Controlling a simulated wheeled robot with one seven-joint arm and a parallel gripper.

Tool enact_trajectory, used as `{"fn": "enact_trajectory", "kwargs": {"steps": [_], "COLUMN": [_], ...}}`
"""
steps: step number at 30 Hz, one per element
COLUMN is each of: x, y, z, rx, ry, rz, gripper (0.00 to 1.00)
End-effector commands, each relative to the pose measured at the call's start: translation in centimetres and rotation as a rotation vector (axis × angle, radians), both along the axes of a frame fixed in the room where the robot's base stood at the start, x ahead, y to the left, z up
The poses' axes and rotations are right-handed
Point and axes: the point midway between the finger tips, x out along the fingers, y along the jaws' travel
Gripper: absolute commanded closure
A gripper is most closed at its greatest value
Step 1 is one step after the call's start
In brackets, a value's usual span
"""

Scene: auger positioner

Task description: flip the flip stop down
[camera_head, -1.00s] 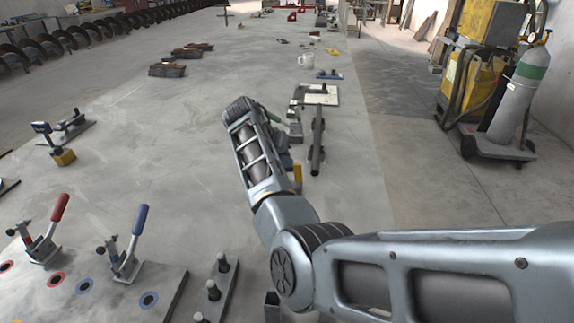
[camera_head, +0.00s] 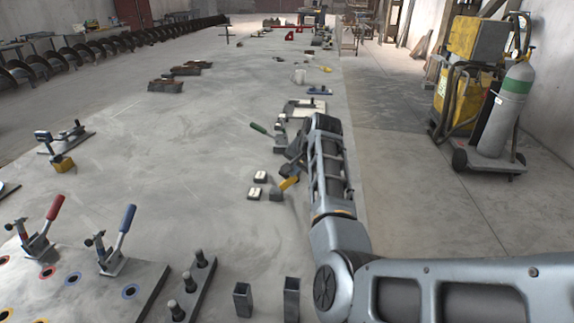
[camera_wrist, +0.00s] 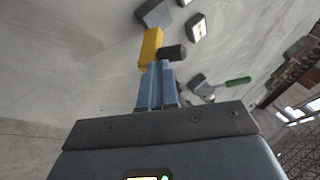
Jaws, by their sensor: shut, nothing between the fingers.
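The flip stop appears to be the yellow bar (camera_head: 289,183) with a dark grey block (camera_head: 276,194) at its near-left end, by the bench's right side. In the wrist view the yellow bar (camera_wrist: 151,46) runs down from the grey block (camera_wrist: 154,13) toward my fingers, with a dark round knob (camera_wrist: 172,52) beside it. My gripper (camera_wrist: 159,66) has its two blue fingers together, empty, with the tips close to the bar's lower end and the knob. I cannot tell whether they touch. In the head view my arm hides most of the gripper.
Two small white-topped blocks (camera_head: 260,177) lie left of the stop. A green-handled clamp (camera_head: 258,128) stands just beyond. Square tubes (camera_head: 242,299) and a strip with pins (camera_head: 190,284) stand nearer. Red- and blue-handled clamps (camera_head: 126,219) are at lower left. The bench middle is clear.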

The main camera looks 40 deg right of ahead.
Motion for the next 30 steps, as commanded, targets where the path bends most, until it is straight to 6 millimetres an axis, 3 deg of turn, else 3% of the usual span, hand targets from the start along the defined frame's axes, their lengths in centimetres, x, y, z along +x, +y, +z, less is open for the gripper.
{"fn": "enact_trajectory", "kwargs": {"steps": [21,30], "x": [-3.5,-3.9], "y": [-2.7,-3.0], "z": [-5.2,-6.2], "rx": [0.390,0.417], "ry": [-0.497,-0.533], "rz": [-0.001,0.002], "gripper": [1.00,1.00]}}
